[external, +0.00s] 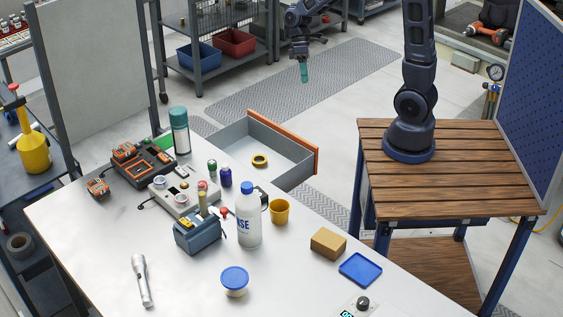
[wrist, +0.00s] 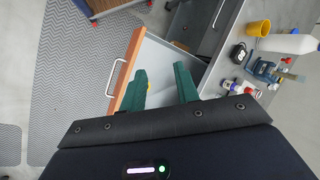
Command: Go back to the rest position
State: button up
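My gripper (external: 304,76) hangs in the air beyond the open drawer in the external view, with its green fingers pointing down. In the wrist view my gripper (wrist: 160,69) has its two green fingers spread apart, with nothing visible between them. The open drawer (external: 236,133) has grey walls and an orange front, and holds a yellow tape roll (external: 260,160). In the wrist view the drawer (wrist: 123,75) lies beyond the fingers. A yellow patch (wrist: 141,77) there, probably the roll, is partly hidden by the left finger.
The white worktable (external: 110,217) carries a white bottle (external: 249,222), a yellow cup (external: 280,211), a cardboard-coloured box (external: 328,243) and several tools. Shelving with a blue bin (external: 199,55) and a red bin (external: 233,42) stands at the back. Floor mats (external: 340,75) lie in open space.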

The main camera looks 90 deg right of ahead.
jog(key=s+a+r+t+h, duration=0.2)
jog(key=s+a+r+t, duration=0.1)
jog(key=s+a+r, duration=0.2)
jog(key=s+a+r+n+t+h, duration=0.1)
jog(key=s+a+r+t+h, duration=0.2)
jog(key=s+r, duration=0.6)
jog(key=a, duration=0.2)
jog(key=shift+s+a, duration=0.3)
jog(key=shift+s, duration=0.1)
